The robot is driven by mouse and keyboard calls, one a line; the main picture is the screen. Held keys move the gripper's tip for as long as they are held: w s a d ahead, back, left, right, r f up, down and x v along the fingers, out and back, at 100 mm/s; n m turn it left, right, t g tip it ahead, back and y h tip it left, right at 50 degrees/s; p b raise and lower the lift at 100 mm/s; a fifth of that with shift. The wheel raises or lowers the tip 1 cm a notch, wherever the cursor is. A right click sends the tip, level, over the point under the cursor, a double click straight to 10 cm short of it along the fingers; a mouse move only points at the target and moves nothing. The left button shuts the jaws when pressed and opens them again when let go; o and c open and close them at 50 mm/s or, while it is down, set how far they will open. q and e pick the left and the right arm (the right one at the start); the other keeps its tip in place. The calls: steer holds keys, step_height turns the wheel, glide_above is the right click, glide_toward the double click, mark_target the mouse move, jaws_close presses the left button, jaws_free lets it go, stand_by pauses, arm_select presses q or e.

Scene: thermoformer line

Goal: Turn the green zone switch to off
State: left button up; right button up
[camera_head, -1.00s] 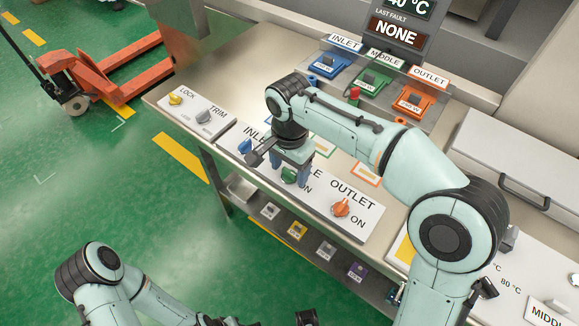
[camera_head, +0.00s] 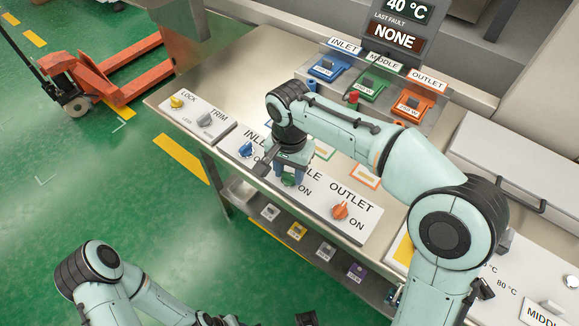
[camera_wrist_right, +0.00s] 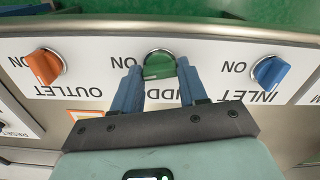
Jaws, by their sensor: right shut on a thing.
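The green zone switch (camera_wrist_right: 159,64) is a round green knob in the middle of a white panel, beside the word ON. It shows between the blue fingers of my right gripper (camera_wrist_right: 158,84) in the right wrist view. The gripper is shut on it from both sides. In the head view my right gripper (camera_head: 290,176) points down onto the panel and covers most of the green switch and the MIDDLE label. My left arm is at the bottom left; a dark part of my left gripper (camera_head: 307,319) shows at the bottom edge, its jaws unclear.
The blue inlet knob (camera_wrist_right: 270,71) and orange outlet knob (camera_wrist_right: 43,67) flank the green one. A panel with LOCK (camera_head: 178,102) and TRIM (camera_head: 205,120) knobs lies to the left. Coloured units and a display (camera_head: 394,33) stand behind. An orange pallet truck (camera_head: 100,75) stands on the floor.

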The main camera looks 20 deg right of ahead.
steer(key=n+p, duration=0.1)
steer(key=n, duration=0.2)
steer(key=shift+r+n, duration=0.15)
steer(key=shift+n, duration=0.15)
steer(key=n+p, duration=0.2)
steer(key=n, duration=0.2)
steer(key=shift+n, duration=0.3)
steer(key=n+p, duration=0.1)
steer(key=n, duration=0.2)
steer(key=shift+n, duration=0.3)
arm_select(q)
steer(key=w+r+p, duration=0.1)
steer(key=w+r, duration=0.3)
steer(key=r, duration=0.2)
steer(key=shift+r+t, duration=0.3)
steer(key=shift+r, duration=0.05)
arm_select(e)
steer(key=shift+n, duration=1.7)
arm_select(q)
steer(key=shift+w, duration=0.1)
arm_select(e)
steer(key=o, duration=1.1)
steer(key=shift+c, duration=0.2)
